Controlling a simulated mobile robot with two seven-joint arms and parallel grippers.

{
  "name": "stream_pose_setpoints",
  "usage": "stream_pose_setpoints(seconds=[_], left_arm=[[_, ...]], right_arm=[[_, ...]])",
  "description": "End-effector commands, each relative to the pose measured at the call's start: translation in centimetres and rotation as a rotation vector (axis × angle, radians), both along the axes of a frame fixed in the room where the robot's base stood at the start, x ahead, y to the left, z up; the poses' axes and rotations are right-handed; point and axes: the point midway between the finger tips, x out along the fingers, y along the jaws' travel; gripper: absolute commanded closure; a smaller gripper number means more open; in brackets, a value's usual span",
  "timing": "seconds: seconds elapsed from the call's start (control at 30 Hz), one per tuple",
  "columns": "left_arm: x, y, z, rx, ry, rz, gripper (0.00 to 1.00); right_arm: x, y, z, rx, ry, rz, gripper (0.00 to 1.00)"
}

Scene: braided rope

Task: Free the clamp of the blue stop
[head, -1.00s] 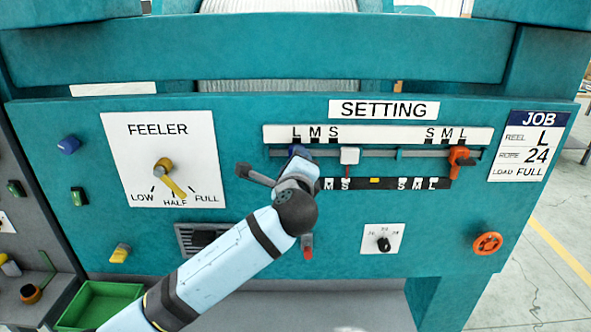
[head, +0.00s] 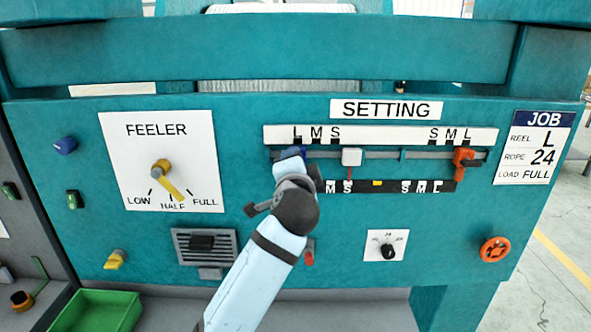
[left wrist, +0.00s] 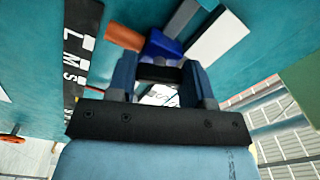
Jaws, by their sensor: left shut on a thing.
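The blue stop (head: 291,153) sits on the rail under the L at the left end of the upper scale. My left gripper (head: 292,168) is at it and hides its lower part. In the left wrist view the blue stop (left wrist: 163,45) is just beyond the fingertips. My left gripper (left wrist: 160,80) is shut on a dark bar (left wrist: 160,73) at the stop's near face, which looks like its clamp. A brown-orange piece (left wrist: 124,36) juts from the stop toward the lower scale. My right gripper is in neither view.
On the same rail are a white slider (head: 351,157) and, at the right end, an orange stop (head: 461,160). The feeler dial (head: 162,170) is to the left. The green tray (head: 100,310) is lower left.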

Motion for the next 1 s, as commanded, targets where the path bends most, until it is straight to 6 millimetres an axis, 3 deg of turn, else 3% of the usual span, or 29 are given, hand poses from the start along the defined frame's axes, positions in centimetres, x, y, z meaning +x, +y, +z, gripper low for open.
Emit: stream_pose_setpoints(seconds=[0.33, 0.9, 0.93, 1.0], left_arm=[[-0.04, -0.12, -0.33, -0.145, 0.004, 0.000, 0.77], [-0.04, -0.11, -0.29, -0.172, 0.004, 0.000, 0.77], [-0.03, -0.11, -0.29, -0.172, 0.004, 0.000, 0.46], [-0.03, -0.10, -0.26, -0.172, 0.004, -0.001, 0.30]], right_arm=[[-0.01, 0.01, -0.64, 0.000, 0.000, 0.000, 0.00], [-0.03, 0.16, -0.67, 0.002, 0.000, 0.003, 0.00], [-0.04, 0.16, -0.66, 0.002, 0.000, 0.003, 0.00], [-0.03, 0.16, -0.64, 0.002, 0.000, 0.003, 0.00]])
